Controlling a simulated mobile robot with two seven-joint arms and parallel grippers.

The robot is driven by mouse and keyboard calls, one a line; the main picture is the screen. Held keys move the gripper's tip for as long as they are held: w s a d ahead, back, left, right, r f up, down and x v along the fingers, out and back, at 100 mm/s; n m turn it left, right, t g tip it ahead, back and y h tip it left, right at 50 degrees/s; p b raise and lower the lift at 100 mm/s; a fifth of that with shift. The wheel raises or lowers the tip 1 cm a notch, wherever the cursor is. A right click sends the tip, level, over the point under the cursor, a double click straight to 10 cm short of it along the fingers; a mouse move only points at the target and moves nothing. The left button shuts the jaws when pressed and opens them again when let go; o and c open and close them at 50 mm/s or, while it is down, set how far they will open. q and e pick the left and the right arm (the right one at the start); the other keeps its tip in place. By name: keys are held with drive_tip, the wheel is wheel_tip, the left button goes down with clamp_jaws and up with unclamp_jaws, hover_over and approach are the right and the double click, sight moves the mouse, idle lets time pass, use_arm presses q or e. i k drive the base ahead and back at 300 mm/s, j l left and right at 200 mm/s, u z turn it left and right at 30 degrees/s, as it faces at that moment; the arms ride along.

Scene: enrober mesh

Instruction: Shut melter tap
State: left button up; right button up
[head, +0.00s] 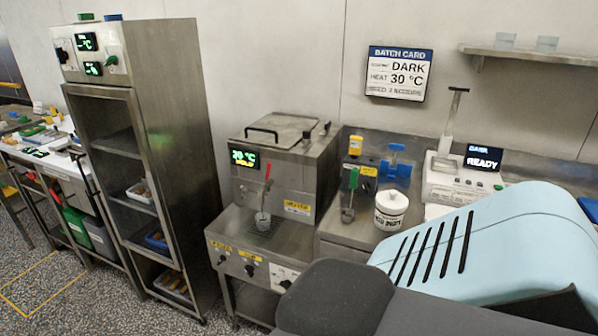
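The melter (287,165) is a steel box with a lid and a green display at the middle of the head view. Its tap has a red lever (268,171) that stands roughly upright on the front face. A small grey cup (262,221) sits under the tap on a drip grate. Whether anything runs from the tap is too small to tell. Neither of my grippers is in view. Part of my own body covers the lower right of the view.
A tall steel cabinet (176,150) with open shelves stands left of the melter. To the right, a counter holds a white tub (390,210), a green-handled tool (351,190), a blue object (396,170) and a white device with a "READY" display (483,158). A batch card (399,74) hangs above.

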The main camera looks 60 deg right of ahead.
sight(269, 163)
drive_tip(key=z, duration=1.45)
drive_tip(key=i+j+z, duration=0.2)
drive_tip(key=i, duration=0.45)
drive_tip(key=l, duration=0.1)
